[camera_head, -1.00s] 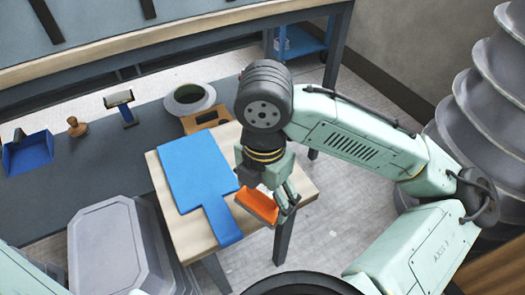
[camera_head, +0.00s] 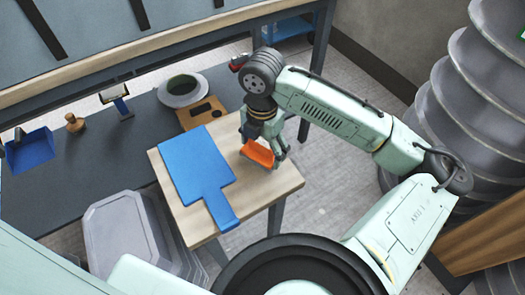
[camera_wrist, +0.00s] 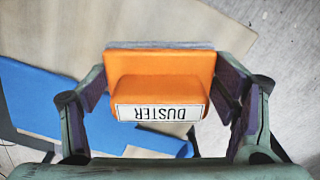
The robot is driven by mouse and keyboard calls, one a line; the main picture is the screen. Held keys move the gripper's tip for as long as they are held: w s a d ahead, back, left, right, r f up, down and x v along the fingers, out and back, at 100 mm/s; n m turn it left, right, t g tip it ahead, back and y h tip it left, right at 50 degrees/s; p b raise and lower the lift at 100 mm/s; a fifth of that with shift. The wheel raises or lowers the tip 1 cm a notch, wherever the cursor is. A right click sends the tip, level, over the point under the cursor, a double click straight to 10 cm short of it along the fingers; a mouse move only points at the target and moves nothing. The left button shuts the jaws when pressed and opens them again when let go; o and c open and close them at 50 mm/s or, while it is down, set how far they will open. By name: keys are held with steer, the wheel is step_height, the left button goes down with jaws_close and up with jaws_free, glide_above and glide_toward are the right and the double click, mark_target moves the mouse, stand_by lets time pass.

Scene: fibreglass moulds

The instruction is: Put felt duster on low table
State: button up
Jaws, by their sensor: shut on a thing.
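The felt duster (camera_head: 258,153) is an orange block with a grey felt side. In the wrist view the duster (camera_wrist: 160,75) shows a white label reading "DUSTER", upside down. My gripper (camera_head: 264,146) is shut on it, with a finger on each side in the wrist view (camera_wrist: 160,95). The low table (camera_head: 270,188) has a pale wooden top and dark legs. The duster is over the right part of its top; I cannot tell whether it touches the wood.
A blue paddle-shaped board (camera_head: 195,165) covers the table's left part, its handle reaching the front edge. A dark bench (camera_head: 90,165) behind holds a blue dustpan (camera_head: 29,150), a wooden knob (camera_head: 75,123), a scraper (camera_head: 121,107) and a grey ring (camera_head: 184,91). Grey lidded bins (camera_head: 125,235) stand at left.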

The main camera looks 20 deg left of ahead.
mark_target(262, 155)
steer(key=shift+w+a+f, duration=0.1)
steer(key=shift+w+f, duration=0.05)
steer(key=shift+f, duration=0.75)
steer(key=shift+w+f, duration=0.1)
steer(key=shift+f, duration=0.75)
steer(key=shift+f, duration=0.2)
steer(key=o, duration=1.2)
step_height(262, 155, up, 12)
steer(key=shift+r, duration=0.2)
